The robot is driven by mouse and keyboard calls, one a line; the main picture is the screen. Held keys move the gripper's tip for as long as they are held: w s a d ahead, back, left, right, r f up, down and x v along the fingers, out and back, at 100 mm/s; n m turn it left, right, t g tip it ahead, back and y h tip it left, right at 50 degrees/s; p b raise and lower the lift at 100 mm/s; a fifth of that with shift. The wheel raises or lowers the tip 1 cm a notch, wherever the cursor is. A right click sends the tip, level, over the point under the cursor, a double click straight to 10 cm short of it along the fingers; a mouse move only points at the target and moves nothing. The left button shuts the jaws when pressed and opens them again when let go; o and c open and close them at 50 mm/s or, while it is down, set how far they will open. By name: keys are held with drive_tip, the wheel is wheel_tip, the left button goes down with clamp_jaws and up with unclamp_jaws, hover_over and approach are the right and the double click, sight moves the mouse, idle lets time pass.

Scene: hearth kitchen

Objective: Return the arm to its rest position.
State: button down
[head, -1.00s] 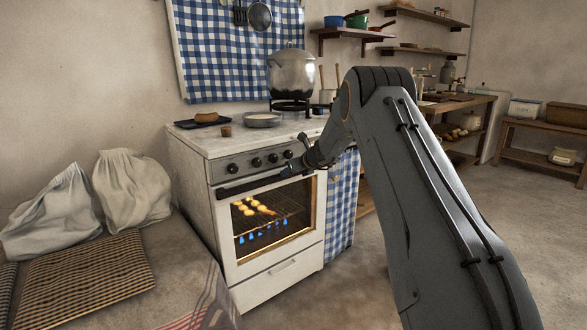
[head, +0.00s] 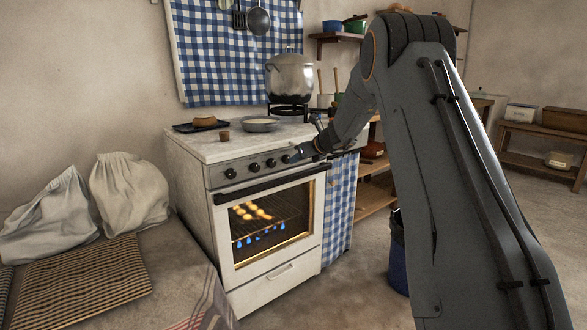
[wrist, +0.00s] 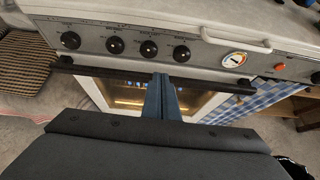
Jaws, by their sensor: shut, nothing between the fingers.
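My arm (head: 455,180) reaches in from the right in the head view, bent at a high elbow. My gripper (head: 298,153) is in front of the stove's control panel at its right end, clear of the oven door handle as far as I can tell. In the wrist view its two blue fingers (wrist: 161,98) are together, with nothing between them. They point toward the oven front. The white stove (head: 265,185) has its oven door shut. Behind the glass, several golden pieces (head: 250,212) lie on a rack above blue flames.
A large pot (head: 291,75) and a shallow pan (head: 260,124) stand on the stovetop. A table with sacks (head: 130,190) and a woven mat (head: 85,275) is at left. A blue bin (head: 398,265) stands beside my arm. Floor between stove and bin is clear.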

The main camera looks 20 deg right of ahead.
drive_tip(key=s+a+r+n+g+y, duration=0.1)
drive_tip(key=s+a+n+g, duration=0.2)
drive_tip(key=s+a+n, duration=0.8)
drive_tip(key=s+a+r+n+g, duration=0.1)
drive_tip(key=s+a+n+g, duration=0.4)
drive_tip(key=s, duration=1)
drive_tip(key=s+a+f+n+h, duration=0.1)
drive_tip(key=s+a+n, duration=0.25)
drive_tip(key=s, duration=0.45)
drive_tip(key=s+a+f+n, duration=0.1)
drive_tip(key=s+a+n, duration=0.1)
drive_tip(key=s+n, duration=0.45)
drive_tip(key=s+d+f+n+g+h, duration=0.1)
drive_tip(key=s+d+n, duration=0.15)
drive_tip(key=s, duration=0.45)
drive_tip(key=s+d+f+n+g+h+p, duration=0.1)
drive_tip(key=s+n, duration=0.2)
drive_tip(key=s, duration=0.3)
drive_tip(key=s+d+f+n+g+h, duration=0.1)
drive_tip(key=s+d+n+h, duration=0.15)
drive_tip(key=s, duration=0.45)
drive_tip(key=d+r+m+p, duration=0.2)
drive_tip(key=d+r+p, duration=0.5)
drive_tip(key=p, duration=0.7)
drive_tip(key=shift+w+r+m, duration=0.2)
drive_tip(key=shift+w+m, duration=0.1)
drive_tip(key=shift+w, duration=0.05)
